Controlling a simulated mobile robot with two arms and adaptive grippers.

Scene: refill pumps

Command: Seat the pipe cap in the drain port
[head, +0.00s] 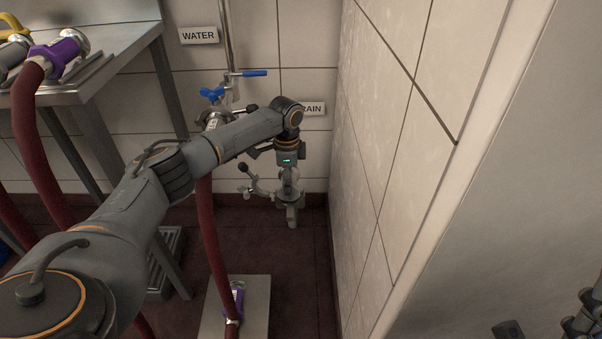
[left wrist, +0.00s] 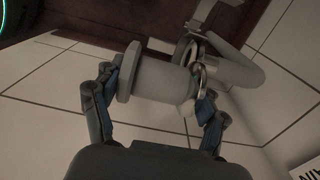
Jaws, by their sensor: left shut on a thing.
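The pipe cap (left wrist: 160,82), a pale grey cylinder with a wide flange at its left end, sits between the fingers of my left gripper (left wrist: 160,95) in the left wrist view. My left gripper (head: 289,178) is shut on it, low by the back wall in the head view. A shiny metal ring (left wrist: 197,78) and a pale bent pipe (left wrist: 235,66), apparently the drain port, lie right at the cap's right end. I cannot tell whether cap and port touch or are seated. Dark parts of my right gripper (head: 580,318) show at the lower right edge; its jaws are unclear.
The DRAIN sign (head: 315,108) is partly hidden behind my left arm. A clamp with a black knob (head: 250,180) hangs open beside the port. The tiled side wall (head: 365,200) is close on the right. A red hose (head: 210,230) runs down to a floor plate (head: 257,310).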

